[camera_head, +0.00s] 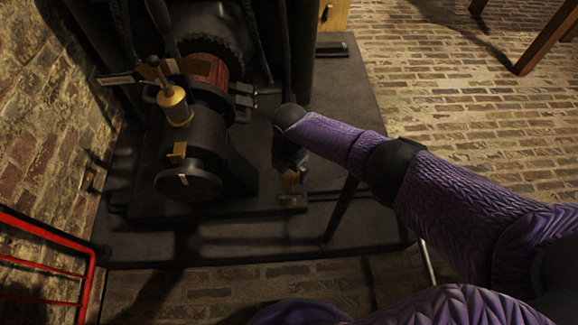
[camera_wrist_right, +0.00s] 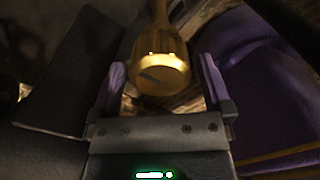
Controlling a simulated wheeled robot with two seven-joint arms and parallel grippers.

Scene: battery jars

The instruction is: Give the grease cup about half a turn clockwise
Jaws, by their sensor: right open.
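A brass cup with a rounded cap and a narrow stem, which looks like the grease cup (camera_wrist_right: 160,72), is between the fingers of my right gripper (camera_wrist_right: 161,66) in the right wrist view. The gripper is open, with a finger on each side of the cup and a visible gap at each side. In the head view, my right gripper (camera_head: 289,166) points down beside the machine, just above a brass piece (camera_head: 291,184) low on its base. My forearm and hand hide part of that spot. My left gripper is not in view.
A dark machine (camera_head: 207,135) stands left of my right gripper and carries another brass cup (camera_head: 174,106) on top. A red rail (camera_head: 50,233) is at lower left, beside a brick wall (camera_head: 45,110). The brick floor (camera_head: 440,95) at right is mostly clear.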

